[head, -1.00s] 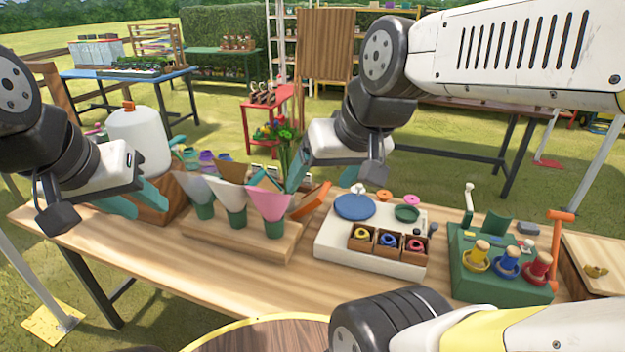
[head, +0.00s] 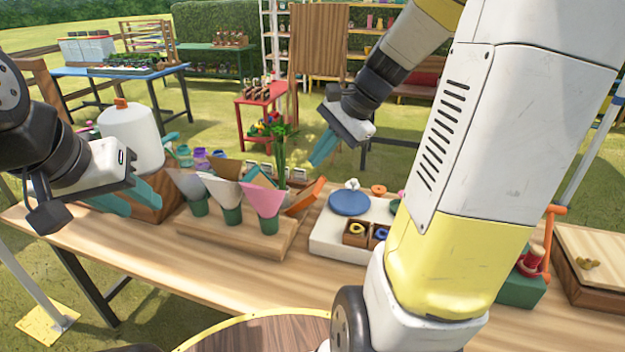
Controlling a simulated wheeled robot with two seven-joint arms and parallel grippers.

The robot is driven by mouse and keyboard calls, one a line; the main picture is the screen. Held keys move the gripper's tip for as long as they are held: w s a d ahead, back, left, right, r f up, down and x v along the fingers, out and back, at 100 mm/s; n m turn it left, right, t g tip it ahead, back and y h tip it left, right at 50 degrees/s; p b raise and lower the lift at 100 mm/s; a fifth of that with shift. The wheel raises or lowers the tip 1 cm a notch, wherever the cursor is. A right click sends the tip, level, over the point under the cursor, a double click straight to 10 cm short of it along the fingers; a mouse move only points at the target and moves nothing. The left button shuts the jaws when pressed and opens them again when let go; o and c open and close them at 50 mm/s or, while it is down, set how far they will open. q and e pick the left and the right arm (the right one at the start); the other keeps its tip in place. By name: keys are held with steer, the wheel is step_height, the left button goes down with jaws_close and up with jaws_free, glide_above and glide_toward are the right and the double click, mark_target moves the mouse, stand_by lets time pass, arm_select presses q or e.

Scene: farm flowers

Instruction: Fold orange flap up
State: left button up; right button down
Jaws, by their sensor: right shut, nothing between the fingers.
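The orange flap (head: 306,197) stands tilted, rising to the right, behind the right end of the wooden stand with the paper cones. Its lower edge is partly hidden by the pink cone (head: 264,199). My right gripper (head: 321,151) is shut and empty, in the air above and slightly right of the flap, apart from it. Green stems (head: 280,152) stand behind the cones, left of my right gripper. My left gripper (head: 125,201) is open, with its teal fingers apart, at the left of the table by a wooden box, far from the flap.
The wooden stand (head: 222,236) holds several paper cones in green cups. A white board (head: 330,232) with a blue disc (head: 349,202) is right of the flap. A white jug (head: 131,138) stands left. My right arm hides much of the table's right side.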

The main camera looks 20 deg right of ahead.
steer(key=w+d+f+m+y, duration=0.1)
steer(key=w+d+f+m, duration=0.5)
steer(key=w, duration=0.1)
steer(key=m+t+y, duration=0.2)
steer(key=m, duration=0.5)
glide_toward(330, 199)
step_height(330, 199, up, 3)
steer(key=shift+w+r, duration=0.1)
steer(key=shift+r, duration=0.15)
steer(key=x, duration=1)
steer(key=shift+f, duration=0.1)
steer(key=shift+h, duration=0.3)
